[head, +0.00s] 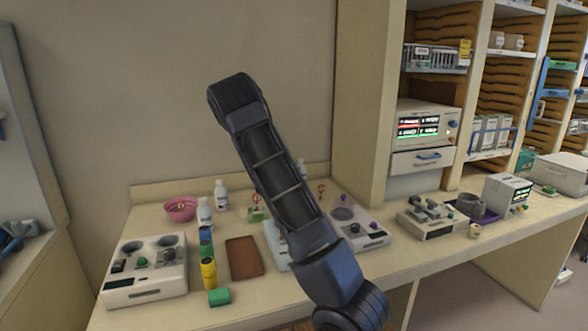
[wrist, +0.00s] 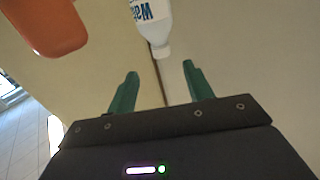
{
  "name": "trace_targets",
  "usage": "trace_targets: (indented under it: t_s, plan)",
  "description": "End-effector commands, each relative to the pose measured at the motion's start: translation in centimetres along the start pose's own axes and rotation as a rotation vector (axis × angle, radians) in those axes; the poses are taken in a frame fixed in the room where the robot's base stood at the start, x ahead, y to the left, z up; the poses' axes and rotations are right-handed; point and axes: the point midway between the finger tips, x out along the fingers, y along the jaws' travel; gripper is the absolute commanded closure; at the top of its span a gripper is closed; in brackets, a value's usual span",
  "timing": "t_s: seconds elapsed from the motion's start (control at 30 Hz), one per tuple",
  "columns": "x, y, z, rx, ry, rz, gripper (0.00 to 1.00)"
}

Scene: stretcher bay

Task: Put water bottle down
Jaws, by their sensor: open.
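In the wrist view, a white water bottle (wrist: 152,22) with dark blue lettering shows at the top, its cap end pointing toward my gripper (wrist: 160,72). My gripper's two green fingers are spread apart and empty. The bottle lies beyond the fingertips, with a visible gap. In the head view, two white bottles (head: 205,213) (head: 221,195) stand upright at the back left of the counter (head: 150,212). A third pale bottle top (head: 302,168) shows partly behind my arm. I cannot tell which one the wrist view shows. My gripper cannot be made out in the head view.
White devices stand left (head: 146,268) and right (head: 431,218). An orange-brown object (wrist: 45,25) fills the wrist view's upper left. Shelving rises at right.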

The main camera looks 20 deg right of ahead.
Motion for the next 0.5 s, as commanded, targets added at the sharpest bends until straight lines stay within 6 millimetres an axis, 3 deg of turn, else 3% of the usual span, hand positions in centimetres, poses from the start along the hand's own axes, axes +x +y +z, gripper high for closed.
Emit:
trace_targets:
  t_s: [0.27, 0.5]
  plan:
    - [-1.0, 0.4, -0.7, 0.044, -0.105, -0.049, 0.49]
    - [-3.6, 0.8, -2.4, 0.118, -0.329, -0.185, 0.49]
